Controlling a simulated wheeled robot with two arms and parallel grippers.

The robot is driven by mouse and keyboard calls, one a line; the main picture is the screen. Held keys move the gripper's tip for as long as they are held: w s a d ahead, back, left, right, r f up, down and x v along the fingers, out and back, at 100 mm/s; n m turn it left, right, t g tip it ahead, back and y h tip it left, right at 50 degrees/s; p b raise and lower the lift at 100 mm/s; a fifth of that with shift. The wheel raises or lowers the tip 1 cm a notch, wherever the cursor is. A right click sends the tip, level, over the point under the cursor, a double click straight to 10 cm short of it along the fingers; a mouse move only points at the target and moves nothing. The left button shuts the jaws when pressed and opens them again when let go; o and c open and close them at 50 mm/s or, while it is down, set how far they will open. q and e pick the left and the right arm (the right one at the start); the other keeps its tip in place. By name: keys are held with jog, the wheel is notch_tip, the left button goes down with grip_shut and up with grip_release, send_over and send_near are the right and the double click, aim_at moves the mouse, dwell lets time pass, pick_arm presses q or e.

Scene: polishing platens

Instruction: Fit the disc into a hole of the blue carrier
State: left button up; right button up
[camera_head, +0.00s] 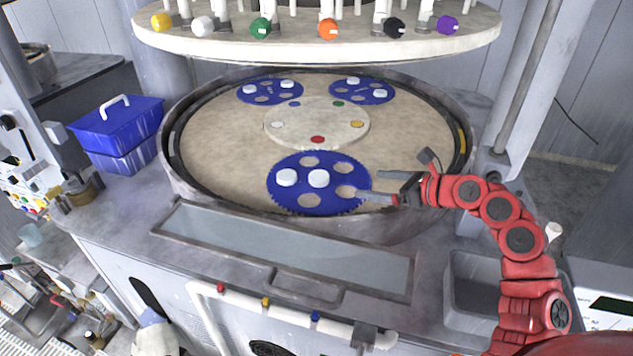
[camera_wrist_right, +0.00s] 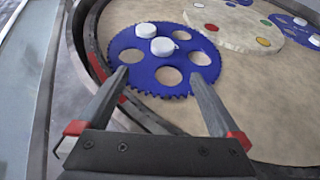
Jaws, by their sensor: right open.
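The front blue carrier (camera_head: 277,194) is a toothed wheel lying on the tan platen. One white disc (camera_head: 286,177) is at its left hole. Another white disc (camera_head: 319,178) lies on the carrier's middle, between the holes. The wrist view shows this middle disc (camera_wrist_right: 162,46) beside the other disc (camera_wrist_right: 146,30), with several empty holes around it. My right gripper (camera_head: 370,186) is open and empty at the carrier's right edge. In the wrist view its fingers (camera_wrist_right: 158,76) point over the carrier's near part, apart from both discs. My left gripper is not in view.
Two more blue carriers with white discs lie at the back left (camera_head: 245,92) and back right (camera_head: 362,97). A round pale centre plate (camera_head: 317,124) lies between carriers. A raised rim (camera_head: 180,185) encircles the platen. The upper plate (camera_head: 320,45) overhangs the back. A blue box (camera_head: 117,133) stands left.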

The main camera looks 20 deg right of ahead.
jog(key=p, duration=0.4)
send_near(319, 175)
jog(key=shift+w+a+f, duration=0.6)
jog(key=shift+w+a, duration=0.2)
jog(key=shift+a, duration=0.1)
jog(key=shift+w+a+f, duration=0.15)
jog(key=shift+w+p, duration=0.15)
jog(key=shift+p, duration=0.3)
jog(key=p+x, duration=0.2)
jog(key=x, duration=0.2)
jog(key=shift+w+p, duration=0.3)
jog(key=shift+p, duration=0.05)
jog(key=shift+w+a+f, duration=0.1)
jog(key=shift+w+f, duration=0.05)
jog(key=shift+w, duration=0.15)
jog(key=c, duration=1.5)
